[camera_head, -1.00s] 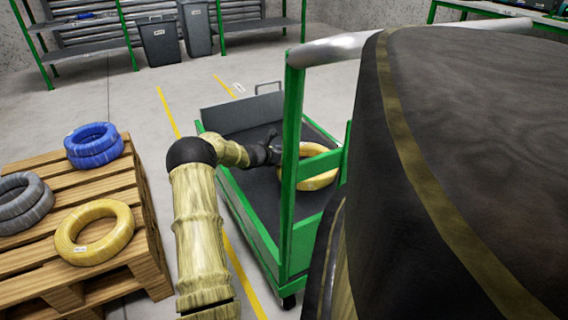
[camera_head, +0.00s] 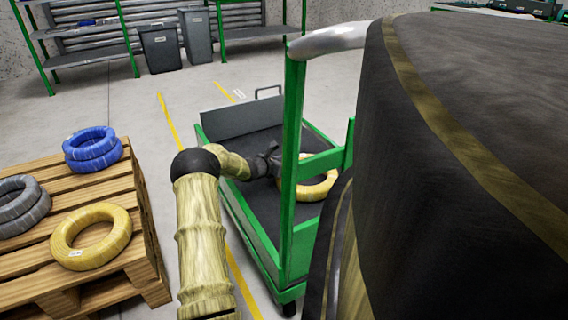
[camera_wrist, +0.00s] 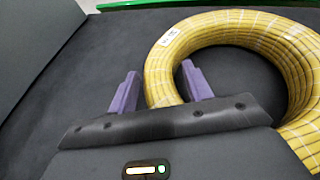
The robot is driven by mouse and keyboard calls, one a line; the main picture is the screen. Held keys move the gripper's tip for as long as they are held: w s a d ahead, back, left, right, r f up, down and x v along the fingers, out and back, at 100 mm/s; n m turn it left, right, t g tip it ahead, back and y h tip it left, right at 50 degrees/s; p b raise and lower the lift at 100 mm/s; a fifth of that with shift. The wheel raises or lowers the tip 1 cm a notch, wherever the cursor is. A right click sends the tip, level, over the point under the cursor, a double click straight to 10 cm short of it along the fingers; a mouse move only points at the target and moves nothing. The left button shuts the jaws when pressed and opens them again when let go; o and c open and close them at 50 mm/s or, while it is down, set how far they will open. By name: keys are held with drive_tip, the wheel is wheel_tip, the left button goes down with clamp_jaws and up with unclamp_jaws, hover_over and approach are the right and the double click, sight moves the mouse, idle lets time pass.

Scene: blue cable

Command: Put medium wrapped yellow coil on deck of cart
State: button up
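A wrapped yellow coil (camera_head: 321,190) lies on the dark deck (camera_head: 254,205) of the green cart, partly hidden behind the cart's green frame. My gripper (camera_head: 277,162) is at the coil's left side, low over the deck. In the wrist view, the coil (camera_wrist: 240,28) shows a white label and thin dark bands. My gripper's purple fingers (camera_wrist: 160,88) are apart. One finger is inside the ring and the other outside it, with a gap between the outer finger and the coil. Another yellow coil (camera_head: 64,238) lies on the wooden pallet.
The cart's green post (camera_head: 292,170) and grey handle (camera_head: 330,42) stand close to my arm. The pallet (camera_head: 130,262) on the left also holds blue coils (camera_head: 92,145) and grey coils (camera_head: 22,208). The deck left of the coil is clear.

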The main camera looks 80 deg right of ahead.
drive_tip(key=shift+a+r, duration=0.1)
drive_tip(key=p+v, duration=0.4)
drive_tip(key=v, duration=0.7)
drive_tip(key=shift+a, duration=0.3)
drive_tip(key=shift+w+r+p, duration=0.2)
drive_tip(key=shift+p, duration=0.1)
